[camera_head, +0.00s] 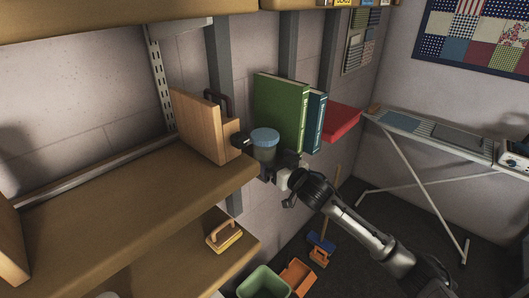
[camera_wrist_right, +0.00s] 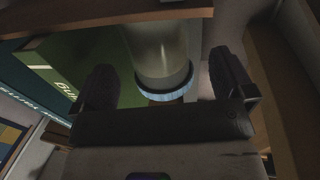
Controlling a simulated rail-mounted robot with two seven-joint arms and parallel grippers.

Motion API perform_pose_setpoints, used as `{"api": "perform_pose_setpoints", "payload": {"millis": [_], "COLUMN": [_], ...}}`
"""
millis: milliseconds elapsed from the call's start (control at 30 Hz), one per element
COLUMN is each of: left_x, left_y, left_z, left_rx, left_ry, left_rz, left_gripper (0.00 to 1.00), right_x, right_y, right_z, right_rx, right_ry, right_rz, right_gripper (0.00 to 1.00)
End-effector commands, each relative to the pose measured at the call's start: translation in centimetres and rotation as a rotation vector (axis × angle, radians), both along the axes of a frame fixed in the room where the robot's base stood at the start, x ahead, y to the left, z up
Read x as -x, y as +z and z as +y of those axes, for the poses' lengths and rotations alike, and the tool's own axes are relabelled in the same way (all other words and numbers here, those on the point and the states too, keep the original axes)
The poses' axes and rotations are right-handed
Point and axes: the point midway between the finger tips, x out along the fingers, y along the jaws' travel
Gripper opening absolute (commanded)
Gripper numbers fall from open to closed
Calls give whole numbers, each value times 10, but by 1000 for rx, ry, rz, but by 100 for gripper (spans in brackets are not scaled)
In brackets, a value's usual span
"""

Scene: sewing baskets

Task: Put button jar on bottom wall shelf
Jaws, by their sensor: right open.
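The button jar (camera_head: 265,141), a clear jar with a blue lid, is upright at the right end of the middle wooden shelf (camera_head: 110,200), beside a wooden bookend. Its base is hidden in the head view. My right gripper (camera_head: 268,152) is open with a finger on each side of the jar. In the right wrist view the jar (camera_wrist_right: 160,50) is between the spread fingers (camera_wrist_right: 163,80), with gaps on both sides. A lower wooden shelf (camera_head: 165,262) carries a wooden-handled tool (camera_head: 224,236). My left gripper is not in view.
Green and blue books (camera_head: 281,112) and a red item (camera_head: 340,121) are just right of the jar. The wooden bookend (camera_head: 203,127) stands left of it. An upper shelf (camera_head: 100,20) overhangs. The middle shelf is largely bare. Green (camera_head: 264,282) and orange bins are below.

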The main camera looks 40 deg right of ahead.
Motion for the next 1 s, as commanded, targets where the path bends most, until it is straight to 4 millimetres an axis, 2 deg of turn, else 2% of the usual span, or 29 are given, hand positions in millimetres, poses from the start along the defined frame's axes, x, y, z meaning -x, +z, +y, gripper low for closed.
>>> {"api": "perform_pose_setpoints", "payload": {"millis": [500,833,1000], "left_x": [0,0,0], "left_y": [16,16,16], "left_z": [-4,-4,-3], "left_rx": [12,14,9], "left_ry": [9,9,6], "left_rz": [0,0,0], "left_gripper": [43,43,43], "right_x": [-48,-52,-52], "right_y": [-3,-4,-4], "right_z": [-5,-5,-5], "right_rx": [-1,0,0], "right_ry": [0,0,0], "right_rz": [-1,-1,-1], "right_gripper": [100,100,86]}}
